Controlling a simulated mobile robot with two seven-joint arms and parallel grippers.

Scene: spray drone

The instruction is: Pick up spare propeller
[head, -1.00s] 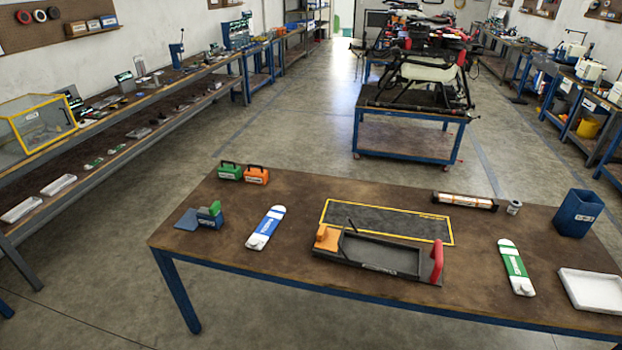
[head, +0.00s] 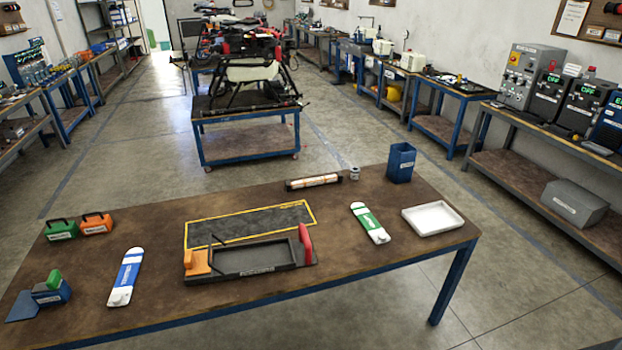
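Two long, flat, rounded white pieces that could be propellers lie on the brown worktable (head: 350,220). One has a blue label (head: 127,275) and lies left of the dark fixture; the other has a green label (head: 370,222) and lies right of it. The labels are too small to read, so I cannot tell which is the spare propeller. The dark fixture (head: 250,258) has an orange block (head: 196,262) at its left end and a red handle (head: 305,243) at its right end. Neither of my grippers is in view.
On the table are a yellow-bordered mat (head: 230,222), a white tray (head: 433,219), a blue bin (head: 401,163), a long dark box (head: 314,182), and green (head: 60,230) and orange (head: 96,224) cases. A drone (head: 250,72) stands on a cart behind. Floor right of the table is clear.

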